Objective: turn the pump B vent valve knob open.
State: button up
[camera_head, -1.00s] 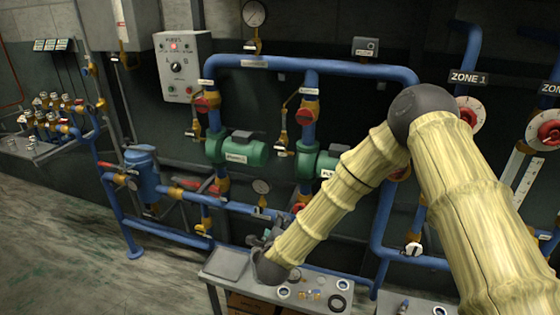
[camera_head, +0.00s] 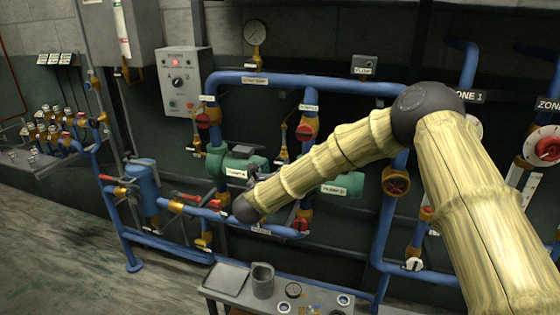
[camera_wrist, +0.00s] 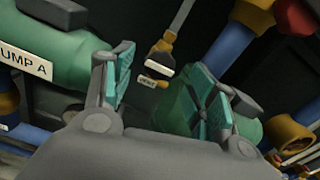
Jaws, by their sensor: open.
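My gripper (camera_wrist: 160,92) is open and empty in the wrist view, its teal finger pads well apart. Between and beyond the fingers hangs a small brass valve with a pale end (camera_wrist: 160,58), on a thin line between the two pumps. A small brass piece with a white tag (camera_wrist: 148,84) sits just below it; the tag is too small to read surely. I cannot tell which part is the vent knob, or its turn. In the head view the thin brass-fitted line (camera_head: 284,135) runs down beside pump B (camera_head: 343,187). There my arm hides the gripper.
Pump A (camera_head: 238,165) is on the left; it also fills the left of the wrist view (camera_wrist: 60,52). Blue pipes (camera_head: 300,79) with red-handled valves surround the pumps.

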aim_at(280, 163)
jog(key=shift+p+x, duration=0.5)
jog(key=shift+x, duration=2.05)
jog(key=c, duration=1.1)
